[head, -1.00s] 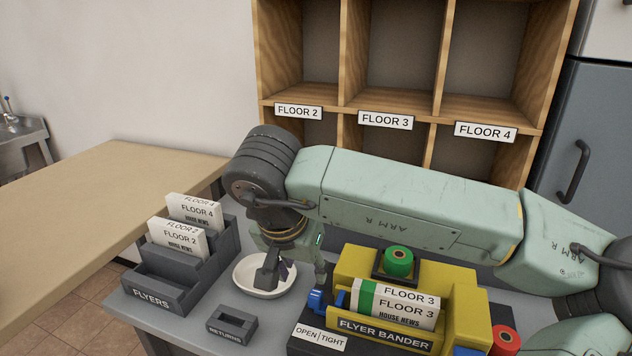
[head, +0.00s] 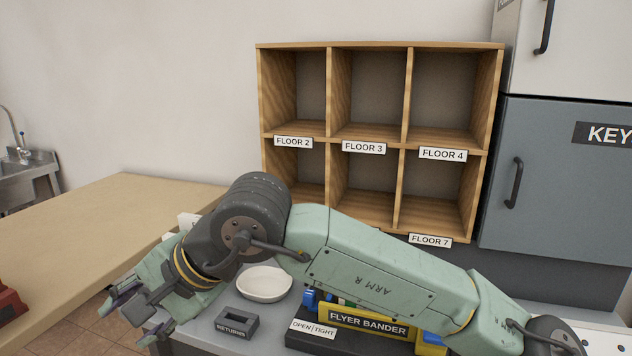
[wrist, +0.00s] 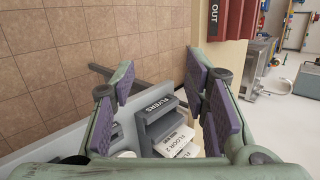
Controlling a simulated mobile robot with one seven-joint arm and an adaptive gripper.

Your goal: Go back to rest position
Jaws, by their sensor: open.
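My gripper (head: 138,302) is at the lower left of the head view, out past the left edge of the grey table. In the wrist view my gripper (wrist: 163,95) has its purple-padded fingers spread wide with nothing between them. My arm hides most of that holder in the head view.
A white bowl (head: 264,284), a small returns tray (head: 237,322) and the yellow flyer bander (head: 368,322) stand on the table. The wooden mail shelf (head: 372,135) is behind, its visible compartments empty. A beige counter (head: 120,205) is at left.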

